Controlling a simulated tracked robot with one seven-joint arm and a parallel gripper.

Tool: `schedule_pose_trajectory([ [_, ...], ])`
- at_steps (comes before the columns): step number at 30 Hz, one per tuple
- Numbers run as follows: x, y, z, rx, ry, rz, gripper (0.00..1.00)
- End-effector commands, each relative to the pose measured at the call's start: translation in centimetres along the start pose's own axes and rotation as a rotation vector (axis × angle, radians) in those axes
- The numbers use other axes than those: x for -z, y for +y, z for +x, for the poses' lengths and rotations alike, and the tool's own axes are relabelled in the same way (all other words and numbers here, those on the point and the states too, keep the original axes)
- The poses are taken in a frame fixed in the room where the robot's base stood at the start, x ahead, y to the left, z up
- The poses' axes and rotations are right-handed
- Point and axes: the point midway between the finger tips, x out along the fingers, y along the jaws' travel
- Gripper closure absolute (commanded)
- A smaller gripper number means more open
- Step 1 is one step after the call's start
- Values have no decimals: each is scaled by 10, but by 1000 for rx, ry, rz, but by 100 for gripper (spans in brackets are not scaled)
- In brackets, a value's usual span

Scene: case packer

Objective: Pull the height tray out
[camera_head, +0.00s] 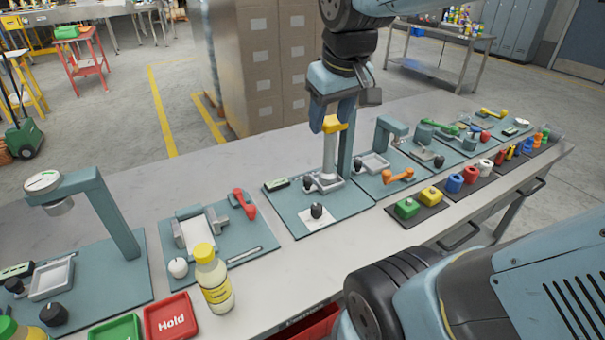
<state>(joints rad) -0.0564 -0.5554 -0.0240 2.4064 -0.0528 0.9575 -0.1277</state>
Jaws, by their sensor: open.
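My gripper (332,112) is open and points down in the middle of the bench. Its blue fingers are at the yellow top (334,125) of an upright grey column; I cannot tell whether they touch it. The column is on a teal station plate (283,204), in front of a teal post (346,145). At its foot is a small grey tray (324,184), which seems to be the height tray. A dark knob (307,181) shows at the tray's left side. The column partly hides the tray, and no label names it.
A black knob (316,210) stands on a white card in front. A red handle (244,203) and a yellow-capped bottle (214,279) are to the left. An orange handle (398,176) and green block (407,208) are to the right.

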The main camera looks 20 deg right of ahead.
Motion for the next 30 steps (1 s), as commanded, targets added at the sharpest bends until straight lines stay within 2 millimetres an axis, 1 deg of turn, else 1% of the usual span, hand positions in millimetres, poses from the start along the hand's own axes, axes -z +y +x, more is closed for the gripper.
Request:
schedule_pose_trajectory([
  [3,15,2,10,1,-55,-65,46],
  [11,44,4,35,4,-170,-205,46],
  [17,66,5,58,8,-258,-315,46],
  [23,86,4,83,14,-347,-424,46],
  [30,108,2,118,25,-456,-556,46],
])
